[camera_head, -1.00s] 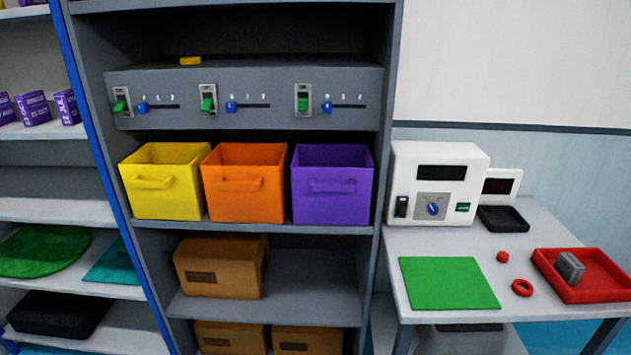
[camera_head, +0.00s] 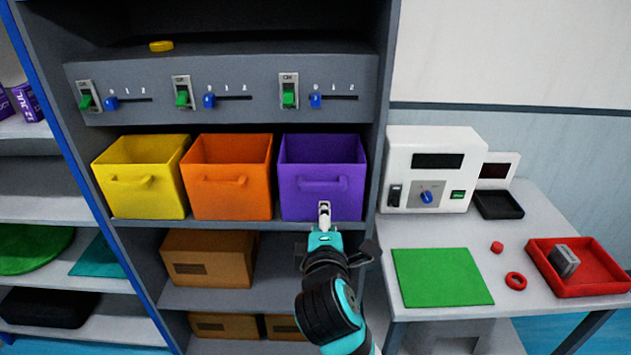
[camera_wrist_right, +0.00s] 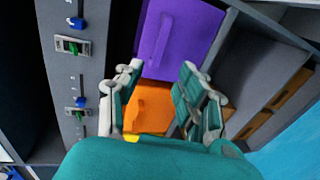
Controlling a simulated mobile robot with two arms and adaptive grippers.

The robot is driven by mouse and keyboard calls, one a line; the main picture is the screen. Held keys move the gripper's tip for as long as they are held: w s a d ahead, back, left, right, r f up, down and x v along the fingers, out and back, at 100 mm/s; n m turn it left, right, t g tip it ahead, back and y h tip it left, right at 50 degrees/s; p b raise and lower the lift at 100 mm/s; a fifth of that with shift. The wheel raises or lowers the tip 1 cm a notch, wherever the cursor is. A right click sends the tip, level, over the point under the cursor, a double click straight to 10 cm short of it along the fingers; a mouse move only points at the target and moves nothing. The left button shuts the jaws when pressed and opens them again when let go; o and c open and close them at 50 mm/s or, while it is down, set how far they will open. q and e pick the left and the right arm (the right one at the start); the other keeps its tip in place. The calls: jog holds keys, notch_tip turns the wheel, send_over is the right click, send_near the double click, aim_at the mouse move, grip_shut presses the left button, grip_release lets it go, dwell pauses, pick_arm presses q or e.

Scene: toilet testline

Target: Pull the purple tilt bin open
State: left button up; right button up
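The purple bin (camera_head: 300,182) stands upright on the shelf at the right end of the row, with a handle (camera_head: 322,184) across its front. My right gripper (camera_head: 324,212) is in front of the bin's lower front, just below the handle in the head view. In the right wrist view the purple bin (camera_wrist_right: 172,38) shows beyond the fingers, and my right gripper (camera_wrist_right: 160,85) is open with nothing between its fingers. The handle (camera_wrist_right: 160,38) also shows there, apart from the fingertips. My left gripper is in neither view.
An orange bin (camera_head: 225,190) and a yellow bin (camera_head: 150,195) stand left of the purple one. A grey panel with switches (camera_head: 232,105) is above. Cardboard boxes (camera_head: 205,263) sit below. A table with a white device (camera_head: 430,170) and red tray (camera_head: 590,287) stands right.

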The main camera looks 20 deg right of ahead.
aim_at(323, 188)
jog(key=p+x, duration=0.2)
jog(key=x, duration=1.4)
jog(key=shift+w+d+f, duration=0.1)
jog(key=shift+w+d, duration=0.05)
jog(key=shift+w, duration=0.1)
jog(key=shift+c, duration=0.3)
grip_shut()
